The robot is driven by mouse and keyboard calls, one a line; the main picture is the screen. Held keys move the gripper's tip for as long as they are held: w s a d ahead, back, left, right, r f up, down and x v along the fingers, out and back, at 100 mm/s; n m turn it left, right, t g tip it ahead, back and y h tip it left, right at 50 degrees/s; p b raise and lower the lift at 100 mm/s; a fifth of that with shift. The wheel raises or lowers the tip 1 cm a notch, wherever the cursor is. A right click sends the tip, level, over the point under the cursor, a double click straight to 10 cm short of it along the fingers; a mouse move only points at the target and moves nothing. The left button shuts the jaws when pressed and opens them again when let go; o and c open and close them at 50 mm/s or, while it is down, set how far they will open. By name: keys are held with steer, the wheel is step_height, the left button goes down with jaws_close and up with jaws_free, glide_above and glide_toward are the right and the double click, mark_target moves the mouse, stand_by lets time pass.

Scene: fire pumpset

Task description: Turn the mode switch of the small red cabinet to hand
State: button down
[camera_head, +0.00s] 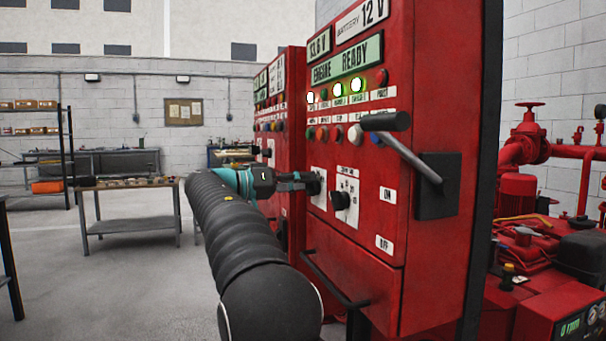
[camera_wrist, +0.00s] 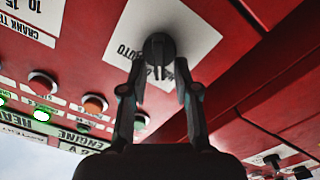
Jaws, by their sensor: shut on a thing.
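The red cabinet (camera_head: 358,221) stands in front of me with an ENGINE READY display. In the wrist view its mode switch (camera_wrist: 158,46) is a dark round knob on a white plate (camera_wrist: 122,37) with partly hidden lettering, AUTO among it. My gripper (camera_head: 303,182) reaches the cabinet face from the left. In the wrist view my gripper (camera_wrist: 160,80) has a finger on either side of the knob, shut on it. The fingers cover part of the plate. I cannot tell the exact direction the knob points.
A second dark knob (camera_head: 340,201) sits just right of my gripper. A lever handle (camera_head: 408,150) juts out from the cabinet's right side, and a bar handle (camera_head: 334,281) lies below. Lit lamps and buttons are above. Red pump piping (camera_head: 535,150) stands right; open floor lies left.

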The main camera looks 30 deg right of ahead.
steer(key=shift+w+f+n+p, duration=0.1)
steer(key=shift+n+p, duration=0.45)
steer(key=shift+n, duration=0.45)
steer(key=c, duration=1.2)
jaws_free()
steer(key=shift+c, duration=0.2)
steer(key=v, duration=1.2)
